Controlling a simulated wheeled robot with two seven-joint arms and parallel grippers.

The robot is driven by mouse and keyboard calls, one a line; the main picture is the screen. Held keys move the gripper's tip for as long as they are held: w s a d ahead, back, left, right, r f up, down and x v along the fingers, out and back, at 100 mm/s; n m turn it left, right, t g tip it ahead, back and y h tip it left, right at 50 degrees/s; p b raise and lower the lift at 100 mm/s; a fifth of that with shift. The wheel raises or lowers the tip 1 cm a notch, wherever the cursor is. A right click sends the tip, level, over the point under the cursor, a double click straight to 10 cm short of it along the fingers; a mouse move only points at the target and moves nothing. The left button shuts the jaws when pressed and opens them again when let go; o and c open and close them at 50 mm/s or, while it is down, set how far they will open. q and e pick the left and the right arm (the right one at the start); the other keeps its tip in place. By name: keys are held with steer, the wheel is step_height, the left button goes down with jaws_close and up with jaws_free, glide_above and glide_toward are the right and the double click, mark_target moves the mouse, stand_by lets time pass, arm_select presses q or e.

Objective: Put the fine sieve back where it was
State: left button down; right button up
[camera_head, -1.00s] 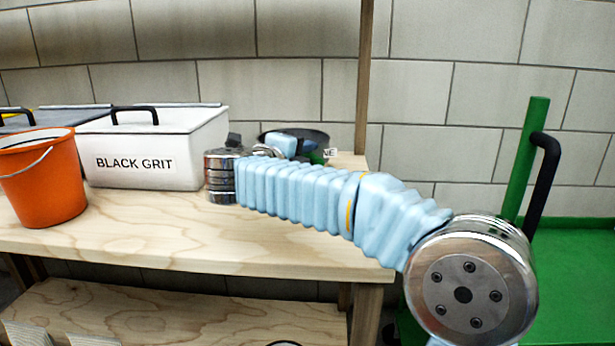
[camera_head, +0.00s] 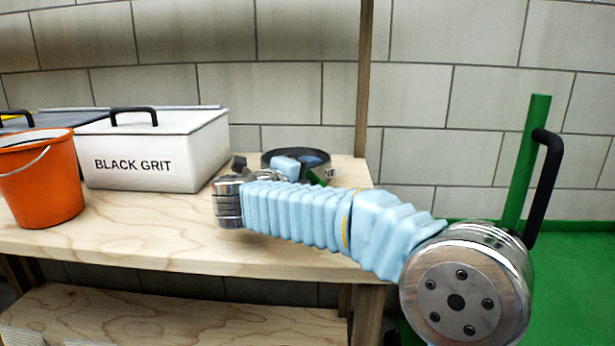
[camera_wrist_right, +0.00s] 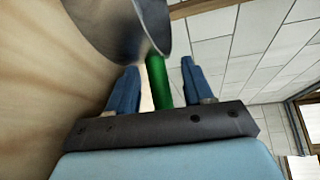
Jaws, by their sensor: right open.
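The fine sieve (camera_head: 326,158) is a dark round pan with a green handle and a label partly readable as "NE". It appears to sit on the wooden bench, partly hidden behind my right wrist. In the right wrist view its grey metal bowl (camera_wrist_right: 112,22) is at the top, and its green handle (camera_wrist_right: 157,82) runs down between my fingers. My right gripper (camera_wrist_right: 158,70) is open around the handle, with a gap on each side. In the head view this gripper (camera_head: 303,171) is mostly hidden by its own wrist. My left gripper is not in view.
A white lidded bin marked BLACK GRIT (camera_head: 155,150) and an orange bucket (camera_head: 40,178) stand left on the bench (camera_head: 130,228). A wooden post (camera_head: 364,80) rises behind the sieve. A green frame with a black handle (camera_head: 540,185) is at the right. The bench front is clear.

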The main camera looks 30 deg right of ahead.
steer(key=shift+r, duration=0.2)
steer(key=p+v, duration=0.1)
steer(key=v, duration=1.1)
steer(key=shift+f, duration=0.1)
